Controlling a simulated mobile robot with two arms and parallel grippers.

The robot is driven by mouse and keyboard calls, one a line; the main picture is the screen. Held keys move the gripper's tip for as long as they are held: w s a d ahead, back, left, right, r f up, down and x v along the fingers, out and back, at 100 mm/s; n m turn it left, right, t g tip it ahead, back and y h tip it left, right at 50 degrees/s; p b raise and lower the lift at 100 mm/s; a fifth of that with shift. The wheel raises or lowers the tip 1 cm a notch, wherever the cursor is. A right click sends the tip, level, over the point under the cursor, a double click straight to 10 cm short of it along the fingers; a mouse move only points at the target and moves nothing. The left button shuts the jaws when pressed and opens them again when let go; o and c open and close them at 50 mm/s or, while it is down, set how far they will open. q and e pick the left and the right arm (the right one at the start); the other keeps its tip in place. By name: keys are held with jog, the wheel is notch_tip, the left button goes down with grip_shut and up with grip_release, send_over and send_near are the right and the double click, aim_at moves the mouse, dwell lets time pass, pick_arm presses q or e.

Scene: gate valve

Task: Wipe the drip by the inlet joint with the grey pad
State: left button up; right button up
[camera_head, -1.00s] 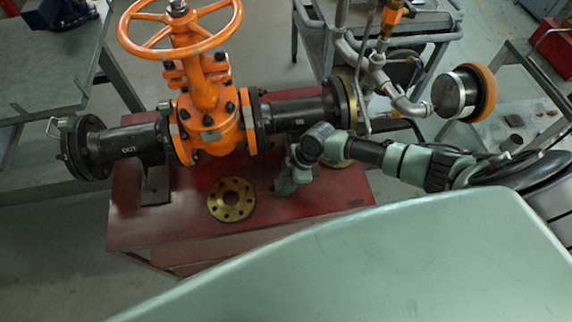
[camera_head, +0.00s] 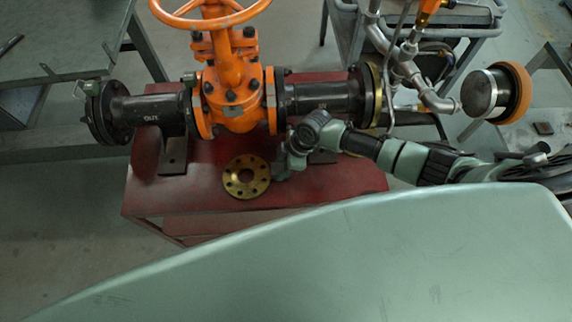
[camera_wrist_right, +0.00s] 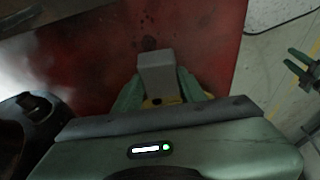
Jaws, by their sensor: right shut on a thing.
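The grey pad (camera_wrist_right: 156,74) is a small block between the green fingers of my right gripper (camera_wrist_right: 158,92), which is shut on it. In the head view my right gripper (camera_head: 283,172) is low over the red bench top (camera_head: 200,195), just right of the loose brass flange and in front of the black inlet pipe (camera_head: 318,98). Dark spots (camera_wrist_right: 148,43) mark the red surface just beyond the pad; contact cannot be told. The pad is not clear in the head view. My left gripper (camera_wrist_right: 302,68) shows at the wrist view's right edge, fingers apart and empty.
The orange gate valve (camera_head: 232,95) stands behind my right gripper, with the outlet pipe (camera_head: 150,115) to its left. The brass flange (camera_head: 246,176) lies flat on the bench. Thin pipes and a gauge (camera_head: 484,93) rise at the right. The bench's front left is clear.

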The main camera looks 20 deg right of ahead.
aim_at(281, 168)
jog(key=shift+a, duration=0.15)
jog(key=shift+r+p, duration=0.65)
jog(key=shift+r, duration=0.05)
notch_tip(281, 168, up, 5)
jog(key=p, duration=0.4)
jog(key=shift+f, duration=0.2)
jog(key=shift+d, duration=0.2)
notch_tip(281, 168, up, 3)
jog(key=p, duration=0.3)
